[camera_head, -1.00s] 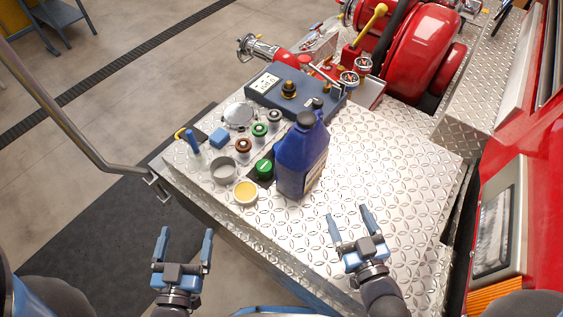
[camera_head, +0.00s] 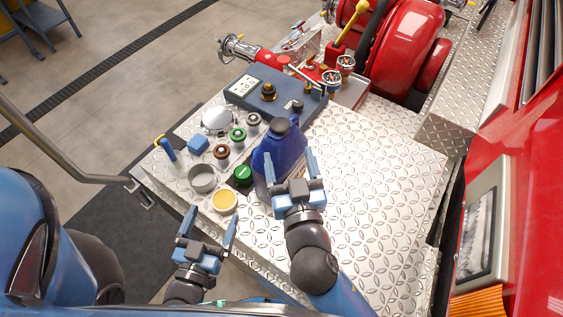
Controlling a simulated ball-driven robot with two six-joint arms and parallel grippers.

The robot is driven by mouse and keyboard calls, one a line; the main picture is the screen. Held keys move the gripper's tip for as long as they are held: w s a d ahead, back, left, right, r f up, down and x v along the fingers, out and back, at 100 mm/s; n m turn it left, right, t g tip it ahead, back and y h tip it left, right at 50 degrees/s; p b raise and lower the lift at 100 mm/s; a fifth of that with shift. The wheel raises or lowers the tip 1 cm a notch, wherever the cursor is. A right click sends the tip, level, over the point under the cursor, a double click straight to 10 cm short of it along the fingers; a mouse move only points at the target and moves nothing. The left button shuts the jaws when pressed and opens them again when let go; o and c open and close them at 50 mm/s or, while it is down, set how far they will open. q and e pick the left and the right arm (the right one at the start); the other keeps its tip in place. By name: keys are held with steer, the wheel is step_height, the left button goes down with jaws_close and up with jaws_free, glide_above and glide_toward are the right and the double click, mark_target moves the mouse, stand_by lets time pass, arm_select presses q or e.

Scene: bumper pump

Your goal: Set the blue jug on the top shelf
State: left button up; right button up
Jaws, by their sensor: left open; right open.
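The blue jug (camera_head: 279,146) with a dark cap stands upright on the silver diamond-plate deck (camera_head: 370,180). My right gripper (camera_head: 289,158) is open at the near side of the jug, its fingers overlapping the jug's lower part in this view. I cannot tell whether the fingers touch it. My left gripper (camera_head: 210,221) is open and empty, at the near left edge of the deck, short of the yellow-topped tin. No top shelf can be made out in this view.
Small items crowd the deck left of the jug: a yellow-topped tin (camera_head: 225,202), a green-capped item (camera_head: 243,176), a grey ring (camera_head: 202,178) and a blue cube (camera_head: 198,144). A dark blue box (camera_head: 262,92) and red reel (camera_head: 404,45) stand behind. The deck's right side is clear.

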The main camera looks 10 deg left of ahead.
mark_target(282, 134)
steer(key=x, duration=0.2)
steer(key=shift+w+a+p, duration=0.2)
steer(key=shift+w+p, duration=0.1)
steer(key=shift+w+a+r+p, duration=0.1)
steer(key=shift+w+r+p, duration=0.05)
steer(key=shift+w+p, duration=0.2)
steer(key=p+x, duration=0.2)
steer(key=x, duration=0.2)
steer(key=shift+s+r, duration=0.1)
steer(key=shift+r, duration=0.05)
steer(key=shift+w+a, duration=0.2)
steer(key=shift+w, duration=0.1)
steer(key=shift+c, duration=0.8)
jaws_close()
